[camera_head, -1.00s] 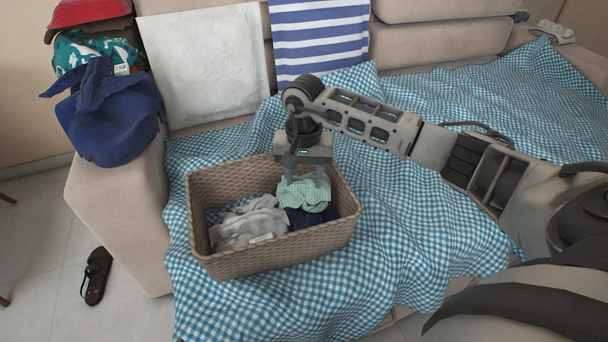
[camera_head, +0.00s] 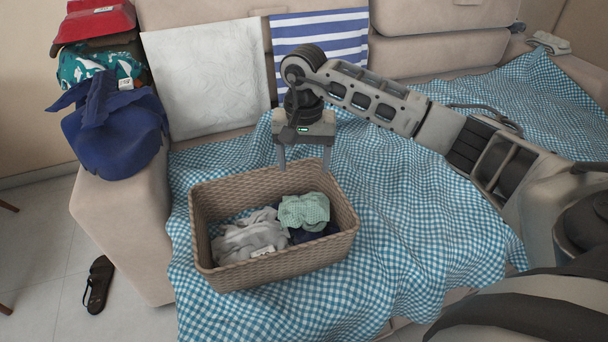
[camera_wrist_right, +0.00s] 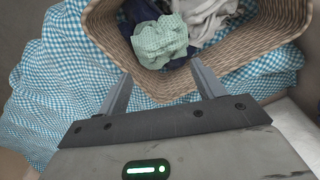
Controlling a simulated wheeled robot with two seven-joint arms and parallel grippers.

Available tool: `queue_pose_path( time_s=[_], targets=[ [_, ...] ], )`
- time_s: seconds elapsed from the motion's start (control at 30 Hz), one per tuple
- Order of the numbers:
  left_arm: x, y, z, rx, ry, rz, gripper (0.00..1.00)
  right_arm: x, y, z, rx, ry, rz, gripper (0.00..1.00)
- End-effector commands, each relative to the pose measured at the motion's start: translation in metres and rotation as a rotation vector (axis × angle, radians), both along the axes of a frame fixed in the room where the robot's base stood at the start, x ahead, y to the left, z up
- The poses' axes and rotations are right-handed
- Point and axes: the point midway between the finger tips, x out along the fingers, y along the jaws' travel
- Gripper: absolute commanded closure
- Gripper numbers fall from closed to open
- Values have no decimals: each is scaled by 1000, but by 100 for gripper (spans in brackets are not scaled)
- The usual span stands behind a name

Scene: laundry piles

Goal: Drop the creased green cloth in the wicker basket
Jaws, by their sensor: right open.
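The creased green cloth (camera_head: 304,211) lies inside the wicker basket (camera_head: 230,278), at its right side, on top of a dark blue cloth (camera_head: 318,234) and beside a grey cloth (camera_head: 252,236). My right gripper (camera_head: 304,168) is open and empty above the basket's back rim, apart from the green cloth. In the right wrist view the green cloth (camera_wrist_right: 160,40) lies in the basket (camera_wrist_right: 245,52), beyond the two spread fingers (camera_wrist_right: 160,88). My left gripper is not in view.
The basket stands on a blue checked blanket (camera_head: 420,220) over a beige sofa. A striped towel (camera_head: 322,50) and a white cloth (camera_head: 207,75) hang on the backrest. Blue clothing (camera_head: 115,130) is piled on the left armrest. A dark sandal (camera_head: 98,284) lies on the floor.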

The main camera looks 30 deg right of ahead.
Motion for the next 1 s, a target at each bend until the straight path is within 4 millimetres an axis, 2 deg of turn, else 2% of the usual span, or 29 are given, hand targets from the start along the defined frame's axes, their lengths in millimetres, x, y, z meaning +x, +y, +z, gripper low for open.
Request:
queue_pose_path(
  time_s=[0.03, 0.1, 0.23, 0.47, 0.57, 0.67, 0.77, 0.8, 0.83, 0.9, 0.97, 1.0],
  targets=[
    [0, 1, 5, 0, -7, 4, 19, 1, -1, 13, -2, -4, 0, 32],
    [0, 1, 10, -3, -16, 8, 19, 1, -1, 24, -1, -3, -1, 32],
    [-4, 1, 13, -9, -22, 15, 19, 0, -1, 37, -1, 0, -2, 32],
    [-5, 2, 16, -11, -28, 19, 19, 0, 1, 42, 4, 2, -1, 32],
    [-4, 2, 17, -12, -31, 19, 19, -3, 21, 32, 74, 4, -8, 32],
    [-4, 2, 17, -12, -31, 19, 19, -14, 76, 11, 280, 27, -51, 32],
    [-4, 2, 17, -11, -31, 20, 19, -41, 164, 1, 641, 130, -194, 32],
    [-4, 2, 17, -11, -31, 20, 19, -55, 202, 7, 824, 213, -294, 32],
    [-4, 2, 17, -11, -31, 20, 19, -65, 230, 16, 971, 301, -394, 32],
    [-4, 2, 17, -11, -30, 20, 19, -80, 273, 48, 1283, 554, -671, 32],
    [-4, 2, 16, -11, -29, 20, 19, -81, 288, 75, 1504, 825, -947, 32],
    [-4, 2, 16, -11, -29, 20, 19, -76, 287, 89, 1623, 1030, -1144, 32]
  ],
)
